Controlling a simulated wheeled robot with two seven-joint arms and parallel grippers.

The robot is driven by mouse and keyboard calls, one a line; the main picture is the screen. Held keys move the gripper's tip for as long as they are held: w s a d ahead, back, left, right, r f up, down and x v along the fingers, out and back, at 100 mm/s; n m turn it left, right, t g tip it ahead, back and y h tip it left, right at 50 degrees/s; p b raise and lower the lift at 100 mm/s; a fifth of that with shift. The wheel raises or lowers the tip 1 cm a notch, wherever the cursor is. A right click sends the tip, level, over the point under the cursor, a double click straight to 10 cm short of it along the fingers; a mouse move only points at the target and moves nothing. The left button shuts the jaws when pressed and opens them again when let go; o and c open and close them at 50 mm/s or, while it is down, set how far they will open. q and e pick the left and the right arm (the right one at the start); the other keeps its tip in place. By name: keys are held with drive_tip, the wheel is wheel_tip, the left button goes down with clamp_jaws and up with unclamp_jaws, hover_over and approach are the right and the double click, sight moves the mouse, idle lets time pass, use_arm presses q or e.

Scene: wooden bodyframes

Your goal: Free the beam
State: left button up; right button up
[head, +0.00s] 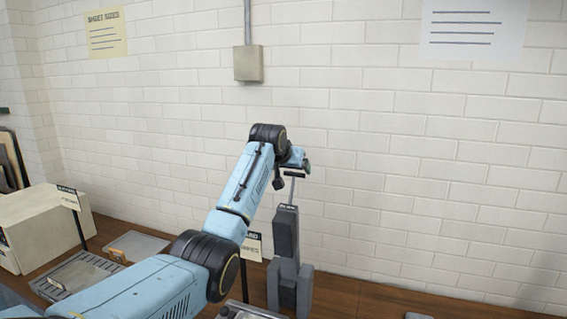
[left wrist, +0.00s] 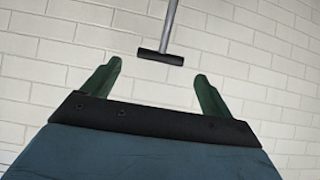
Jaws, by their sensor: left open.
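A grey upright device (head: 286,240) stands on the wooden bench, with a thin metal rod (head: 292,191) rising from its top. The rod ends in a dark T-shaped crossbar handle (head: 294,174). My left gripper (head: 302,163) is at the handle's height or slightly above it, close by. In the left wrist view my left gripper (left wrist: 157,78) is open and empty. The T-handle (left wrist: 160,57) lies just beyond the fingertips, roughly centred between them, with the rod (left wrist: 170,25) running to the picture's top edge. I cannot make out a beam. My right gripper is not in view.
A cream box (head: 38,225) and flat grey trays (head: 78,274) sit at the left of the wooden bench (head: 350,297). A small sign (head: 252,246) is partly behind my arm. A white brick wall (head: 400,150) stands close behind; the bench's right is mostly clear.

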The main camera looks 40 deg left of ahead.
use_arm(q)
drive_tip(key=b+v, duration=0.1)
drive_tip(key=v, duration=0.5)
drive_tip(key=shift+s+r, duration=0.1)
drive_tip(key=shift+s, duration=0.05)
idle(0.4)
